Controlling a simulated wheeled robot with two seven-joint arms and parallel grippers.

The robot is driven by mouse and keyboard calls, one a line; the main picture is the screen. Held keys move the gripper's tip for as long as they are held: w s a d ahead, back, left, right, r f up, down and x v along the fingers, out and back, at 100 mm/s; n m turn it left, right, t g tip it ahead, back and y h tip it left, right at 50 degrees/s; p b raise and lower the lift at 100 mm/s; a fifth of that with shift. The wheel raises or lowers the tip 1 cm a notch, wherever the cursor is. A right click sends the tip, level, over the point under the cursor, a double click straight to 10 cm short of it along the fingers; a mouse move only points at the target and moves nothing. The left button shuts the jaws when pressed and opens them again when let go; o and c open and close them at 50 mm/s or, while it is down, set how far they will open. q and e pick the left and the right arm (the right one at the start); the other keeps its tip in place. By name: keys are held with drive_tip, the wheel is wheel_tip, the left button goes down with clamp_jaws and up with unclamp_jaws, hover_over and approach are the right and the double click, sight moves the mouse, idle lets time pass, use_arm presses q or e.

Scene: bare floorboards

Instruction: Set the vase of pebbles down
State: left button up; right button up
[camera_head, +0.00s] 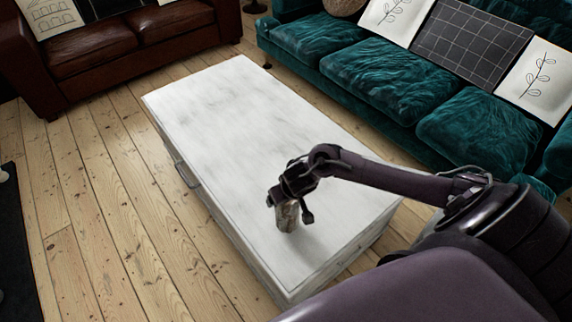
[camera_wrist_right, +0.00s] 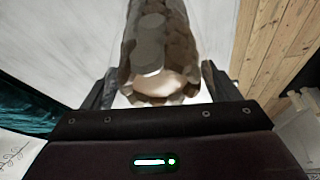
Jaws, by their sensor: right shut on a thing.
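The vase of pebbles (camera_head: 288,216) is a small grey-brown cylinder at the near end of the white coffee table (camera_head: 225,110). My right gripper (camera_head: 286,192) is over the table and shut on the vase's upper part. In the right wrist view the vase (camera_wrist_right: 157,45) stands between the two fingers of the right gripper (camera_wrist_right: 157,85), with rounded stones on its side. The vase looks roughly upright. I cannot tell whether its base touches the table top; a soft shadow lies beside it. My left gripper is not in view.
The table top is otherwise bare. A teal sofa (camera_head: 400,80) with cushions stands along the right, and a brown leather sofa (camera_head: 100,55) at the back left. A dark rug (camera_head: 18,250) lies at the left edge. Open floorboards (camera_head: 110,200) lie left of the table.

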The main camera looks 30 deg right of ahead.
drive_tip(key=shift+w+f, duration=0.2)
drive_tip(key=shift+f, duration=0.15)
drive_tip(key=o, duration=2)
drive_tip(key=shift+s+f, duration=0.1)
drive_tip(key=shift+s, duration=0.1)
drive_tip(key=shift+c, duration=0.2)
drive_tip(key=p+v, duration=0.4)
drive_tip(key=v, duration=0.8)
drive_tip(key=shift+p, duration=0.4)
